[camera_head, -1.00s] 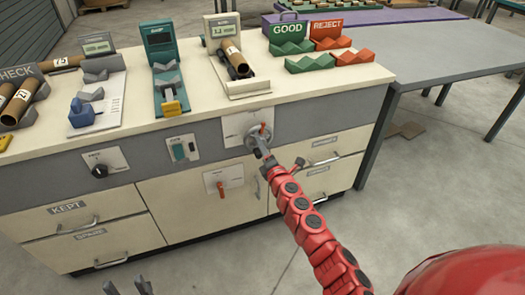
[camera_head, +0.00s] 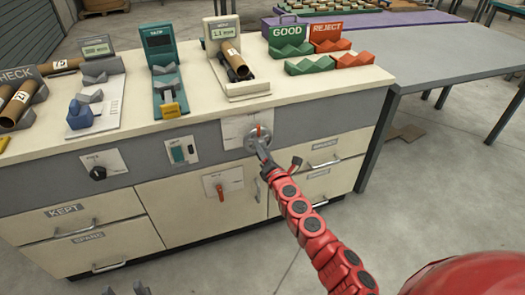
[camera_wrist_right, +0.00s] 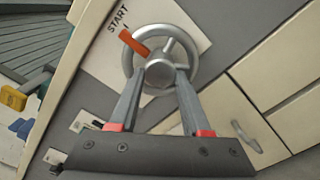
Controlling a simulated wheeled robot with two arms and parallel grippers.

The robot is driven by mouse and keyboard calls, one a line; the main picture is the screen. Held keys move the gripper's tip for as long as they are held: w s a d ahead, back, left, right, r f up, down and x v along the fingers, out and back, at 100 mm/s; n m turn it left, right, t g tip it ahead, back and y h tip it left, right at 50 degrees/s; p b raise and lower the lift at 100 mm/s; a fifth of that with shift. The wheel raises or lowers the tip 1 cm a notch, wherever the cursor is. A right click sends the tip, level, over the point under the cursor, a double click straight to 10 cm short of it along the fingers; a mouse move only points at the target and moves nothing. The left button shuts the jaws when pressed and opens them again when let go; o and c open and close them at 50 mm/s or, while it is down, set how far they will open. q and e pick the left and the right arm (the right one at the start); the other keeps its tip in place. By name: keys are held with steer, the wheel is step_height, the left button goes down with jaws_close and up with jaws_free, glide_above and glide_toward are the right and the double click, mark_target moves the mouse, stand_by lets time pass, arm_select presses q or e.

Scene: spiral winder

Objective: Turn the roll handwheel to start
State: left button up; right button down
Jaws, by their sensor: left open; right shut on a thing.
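The roll handwheel (camera_head: 257,138) is a grey wheel on a white plate on the cabinet's front. In the right wrist view the handwheel (camera_wrist_right: 160,62) shows its round hub, spokes and an orange marker (camera_wrist_right: 134,42) pointing to the upper left, near the word START. My right gripper (camera_head: 262,146) is at the handwheel; in the right wrist view its two fingers (camera_wrist_right: 160,82) reach the lower part of the wheel, one on each side below the hub, and are shut on it. My left gripper (camera_head: 126,289) is open and empty at the bottom edge of the head view, well away from the cabinet.
An orange-handled switch (camera_head: 220,190), a dark knob (camera_head: 98,172) and a teal switch (camera_head: 181,152) are on the cabinet front. A tube (camera_head: 234,61) rests on the stand above the handwheel. Green GOOD (camera_head: 289,50) and red REJECT (camera_head: 328,47) racks stand at the right.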

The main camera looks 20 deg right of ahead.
steer(key=shift+c, duration=1.8)
jaws_free()
steer(key=s+p, duration=0.1)
steer(key=s, duration=1.6)
steer(key=shift+s+d, duration=0.2)
steer(key=shift+d, duration=0.1)
